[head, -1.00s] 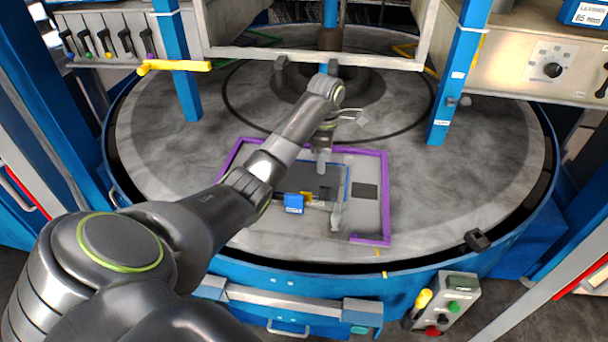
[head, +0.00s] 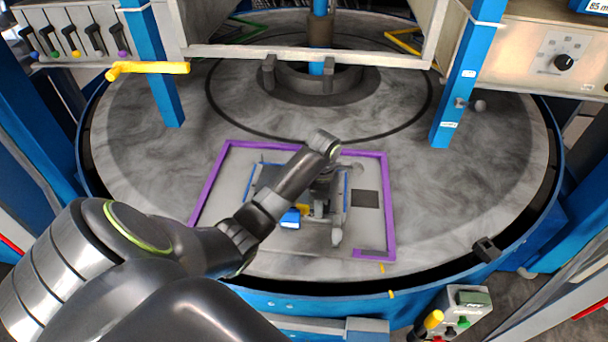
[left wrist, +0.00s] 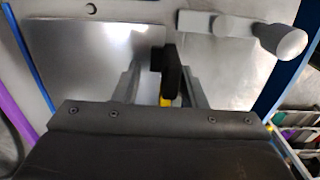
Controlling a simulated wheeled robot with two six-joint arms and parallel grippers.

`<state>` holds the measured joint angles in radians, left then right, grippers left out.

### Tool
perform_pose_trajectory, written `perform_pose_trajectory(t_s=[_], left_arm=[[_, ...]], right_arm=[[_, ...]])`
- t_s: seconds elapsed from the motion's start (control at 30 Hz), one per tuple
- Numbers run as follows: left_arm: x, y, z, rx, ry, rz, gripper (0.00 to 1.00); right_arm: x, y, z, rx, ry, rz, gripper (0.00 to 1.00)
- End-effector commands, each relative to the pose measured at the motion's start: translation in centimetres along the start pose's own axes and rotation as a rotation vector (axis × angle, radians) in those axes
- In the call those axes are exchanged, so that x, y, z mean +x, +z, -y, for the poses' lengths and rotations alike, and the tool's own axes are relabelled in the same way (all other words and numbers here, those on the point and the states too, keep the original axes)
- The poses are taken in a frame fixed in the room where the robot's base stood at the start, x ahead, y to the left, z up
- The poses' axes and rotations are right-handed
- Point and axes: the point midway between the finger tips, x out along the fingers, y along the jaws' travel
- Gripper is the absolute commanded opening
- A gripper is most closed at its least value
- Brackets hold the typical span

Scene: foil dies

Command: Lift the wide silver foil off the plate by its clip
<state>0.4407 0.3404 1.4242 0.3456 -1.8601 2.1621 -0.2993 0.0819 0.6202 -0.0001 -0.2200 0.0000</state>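The silver foil (left wrist: 85,60) is a shiny flat sheet in the left wrist view, lying on the paler grey plate (left wrist: 130,10). A black clip (left wrist: 172,68) with a yellow part below stands at the foil's right side. My left gripper (left wrist: 152,88) has its two fingers apart, with the clip between them, nearer the right finger. I cannot tell whether they touch. In the head view, my left gripper (head: 322,203) is low over the plate and hides most of the foil and clip. My right gripper is not in view.
A purple frame (head: 207,187) surrounds the plate on the round grey table (head: 455,200). A blue block (head: 290,218) lies left of the gripper. A round-ended lever (left wrist: 290,40) lies right of the clip. Blue posts (head: 455,85) and an overhead frame (head: 300,57) stand behind.

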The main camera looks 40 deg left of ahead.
Motion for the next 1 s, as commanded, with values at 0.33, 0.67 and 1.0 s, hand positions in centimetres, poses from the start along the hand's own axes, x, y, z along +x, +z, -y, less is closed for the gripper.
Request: perform_pose_trajectory(t_s=[0.33,0.67,1.0], left_arm=[[0.1,0.0,0.1,0.000,0.000,0.001,0.24],[0.1,0.0,0.1,-0.001,0.001,0.000,0.00],[-1.2,0.2,-0.9,0.005,0.004,0.000,0.00]], right_arm=[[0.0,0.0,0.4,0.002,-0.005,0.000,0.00],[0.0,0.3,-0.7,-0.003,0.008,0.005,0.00],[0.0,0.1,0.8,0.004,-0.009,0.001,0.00]])
